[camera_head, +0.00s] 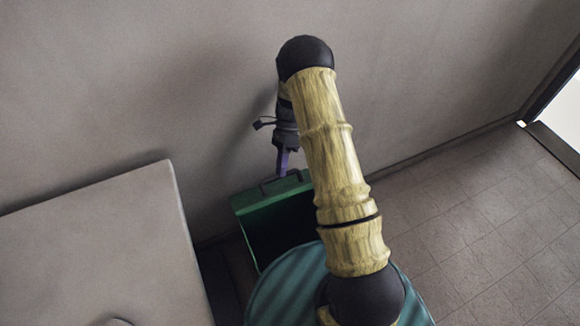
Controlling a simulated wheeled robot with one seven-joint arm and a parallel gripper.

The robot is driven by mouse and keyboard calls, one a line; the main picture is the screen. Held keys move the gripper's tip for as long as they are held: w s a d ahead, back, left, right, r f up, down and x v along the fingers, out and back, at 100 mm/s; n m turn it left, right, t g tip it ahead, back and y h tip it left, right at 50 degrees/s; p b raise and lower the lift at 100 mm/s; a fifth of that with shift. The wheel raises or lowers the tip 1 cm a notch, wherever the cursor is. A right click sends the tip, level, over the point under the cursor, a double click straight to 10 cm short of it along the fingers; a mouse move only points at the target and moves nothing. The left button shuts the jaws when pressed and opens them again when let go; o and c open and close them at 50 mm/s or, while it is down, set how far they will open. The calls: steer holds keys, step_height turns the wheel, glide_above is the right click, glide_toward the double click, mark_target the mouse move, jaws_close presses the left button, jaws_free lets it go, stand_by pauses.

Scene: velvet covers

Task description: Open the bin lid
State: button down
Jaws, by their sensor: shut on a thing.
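The green bin (242,207) stands on the floor close to the wall, partly hidden behind my arm. A green strip with a dark handle (266,186) runs along its upper edge, and a dark area shows below it. I cannot tell clearly how far the lid is raised. My gripper (282,171) points down from above, its purple fingers at the handle. It is shut on the handle, though the exact contact is small in the picture. My arm hides the bin's right side.
A pale flat-topped piece of furniture (90,250) stands at the lower left, with a narrow dark gap beside the bin. A plain wall (150,80) rises behind. The tiled floor (490,220) at the right is clear, with a bright framed opening (565,115) at the far right.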

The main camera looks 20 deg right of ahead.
steer(key=shift+w+a+f, duration=0.15)
steer(key=shift+w+f, duration=0.05)
steer(key=shift+w, duration=0.3)
steer(key=shift+w+a+f, duration=0.1)
steer(key=shift+w+f, duration=0.1)
steer(key=shift+w, duration=0.25)
steer(key=c, duration=1.5)
jaws_free()
steer(key=shift+w+f, duration=0.1)
steer(key=shift+w, duration=0.05)
steer(key=shift+c, duration=0.2)
steer(key=shift+o, duration=0.7)
steer(key=shift+w+f, duration=0.1)
steer(key=shift+w, duration=0.05)
steer(key=shift+r, duration=0.2)
steer(key=shift+d+r, duration=0.1)
steer(key=shift+r, duration=0.05)
step_height(320, 180, up, 10)
steer(key=shift+c, duration=0.3)
